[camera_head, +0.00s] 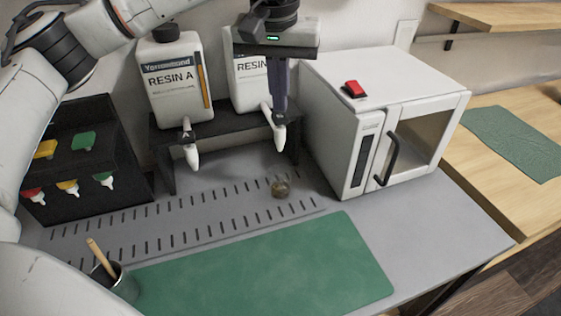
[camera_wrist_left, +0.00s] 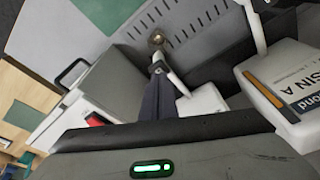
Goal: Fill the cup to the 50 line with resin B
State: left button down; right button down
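The resin B bottle (camera_head: 250,85) stands on a dark rack, its label partly hidden by my left gripper. Its white tap (camera_head: 279,132) points down from the rack's front edge; it also shows in the wrist view (camera_wrist_left: 178,84). A small, clear, brownish cup (camera_head: 281,188) sits on the grey bench below the tap, and in the wrist view (camera_wrist_left: 157,38). Its lines and fill level are too small to read. My left gripper (camera_head: 279,106) points down at the tap's top, fingers together; touching or just above it, I cannot tell. My right gripper is out of view.
The resin A bottle (camera_head: 177,82) with its own tap (camera_head: 190,150) stands left of resin B. A white oven (camera_head: 380,115) stands close on the right. A green mat (camera_head: 270,270) lies in front. A dark holder (camera_head: 123,285) with a wooden stick stands front left.

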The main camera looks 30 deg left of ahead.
pick_arm(q)
jog(key=shift+f, duration=0.2)
jog(key=shift+f+b, duration=0.3)
jog(key=shift+f, duration=0.55)
dwell(0.4)
dwell(1.2)
dwell(1.9)
jog(key=shift+r+p, duration=0.6)
jog(key=shift+r, duration=0.35)
dwell(0.8)
